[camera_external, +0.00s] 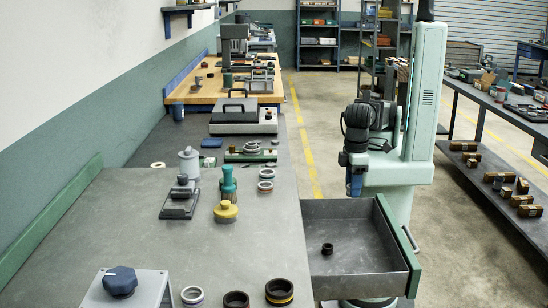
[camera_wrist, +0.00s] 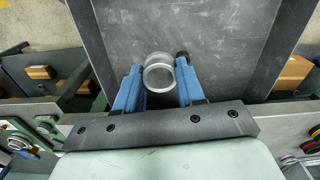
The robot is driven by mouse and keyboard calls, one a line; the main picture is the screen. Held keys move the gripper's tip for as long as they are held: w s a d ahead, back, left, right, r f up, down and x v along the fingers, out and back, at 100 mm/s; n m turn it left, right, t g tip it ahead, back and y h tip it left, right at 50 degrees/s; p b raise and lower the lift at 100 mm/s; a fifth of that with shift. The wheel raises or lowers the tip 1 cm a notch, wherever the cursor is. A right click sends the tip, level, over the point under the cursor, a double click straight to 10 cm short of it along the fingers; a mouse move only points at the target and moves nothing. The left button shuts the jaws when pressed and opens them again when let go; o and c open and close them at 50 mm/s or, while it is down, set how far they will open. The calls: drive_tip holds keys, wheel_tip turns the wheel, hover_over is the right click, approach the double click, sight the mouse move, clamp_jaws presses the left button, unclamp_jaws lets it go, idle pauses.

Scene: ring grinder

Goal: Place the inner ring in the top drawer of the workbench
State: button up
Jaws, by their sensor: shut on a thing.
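My gripper (camera_wrist: 159,88) has blue fingers and is shut on a silver metal ring (camera_wrist: 159,80), which I take for the inner ring. The ring shows between the fingertips in the wrist view, with the drawer's grey floor behind it. The top drawer (camera_external: 375,261) of the workbench (camera_external: 140,225) is pulled open in the external view. My gripper (camera_external: 355,185) is above the drawer's far end there, pointing down; the held ring cannot be made out in that view.
Several rings stand at the bench's front, including a dark ring with a yellow band (camera_external: 279,292). A yellow-based part (camera_external: 226,211) and a green bottle-like part (camera_external: 228,183) stand mid-bench. The drawer has raised walls; most of its floor is bare.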

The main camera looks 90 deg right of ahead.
sight(348, 242)
drive_tip(key=shift+f, duration=8)
drive_tip(key=shift+f, duration=0.15)
drive_tip(key=o, duration=1.1)
drive_tip(key=shift+r, duration=6.15)
